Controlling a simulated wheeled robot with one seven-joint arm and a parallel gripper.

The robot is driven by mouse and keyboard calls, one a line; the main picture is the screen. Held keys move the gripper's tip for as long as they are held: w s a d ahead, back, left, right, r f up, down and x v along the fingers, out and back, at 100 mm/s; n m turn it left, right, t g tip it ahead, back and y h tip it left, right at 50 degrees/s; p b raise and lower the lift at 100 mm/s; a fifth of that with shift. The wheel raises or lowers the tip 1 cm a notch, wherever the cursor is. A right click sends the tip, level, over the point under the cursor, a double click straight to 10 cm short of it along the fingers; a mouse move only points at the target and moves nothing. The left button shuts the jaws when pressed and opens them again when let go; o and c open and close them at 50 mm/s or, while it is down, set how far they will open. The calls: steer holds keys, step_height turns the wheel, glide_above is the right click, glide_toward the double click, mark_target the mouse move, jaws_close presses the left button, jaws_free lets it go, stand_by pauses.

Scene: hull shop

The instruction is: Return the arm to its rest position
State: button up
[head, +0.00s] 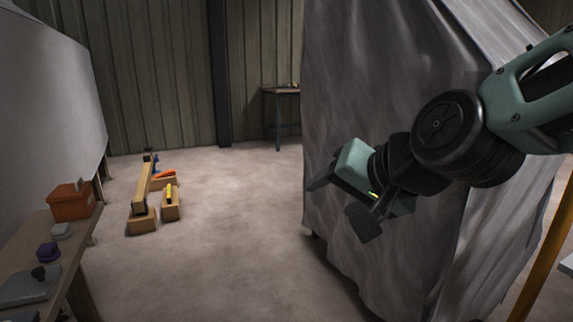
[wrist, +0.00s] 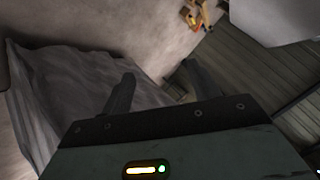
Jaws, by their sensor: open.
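My gripper (head: 343,207) is at the right of the head view, held in the air in front of a large grey draped cover (head: 345,100). Its two dark fingers are apart with nothing between them. My green and black arm reaches in from the right edge. In the wrist view my gripper (wrist: 158,85) also shows two spread, empty fingers, with the grey cover (wrist: 60,100) to the left. I cannot tell how close the gripper is to the cover.
Wooden blocks (head: 142,220) stand on the floor beyond. A small table (head: 281,90) is at the back. The middle floor is clear.

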steer(key=s+d+f+n+g+h, duration=0.3)
steer(key=s+f+n+g, duration=0.3)
steer(key=s, duration=0.4)
steer(key=s+d+f+n+g+h, duration=0.25)
steer(key=s+d+f+n, duration=0.2)
steer(key=s+f, duration=0.5)
step_height(320, 180, up, 24)
steer(key=a+p, duration=0.1)
steer(key=p, duration=2.1)
steer(key=shift+s+a+y, duration=0.15)
steer(key=shift+s+y, duration=0.2)
steer(key=shift+s, duration=0.05)
steer(key=shift+f+g, duration=0.1)
steer(key=shift+g, duration=0.15)
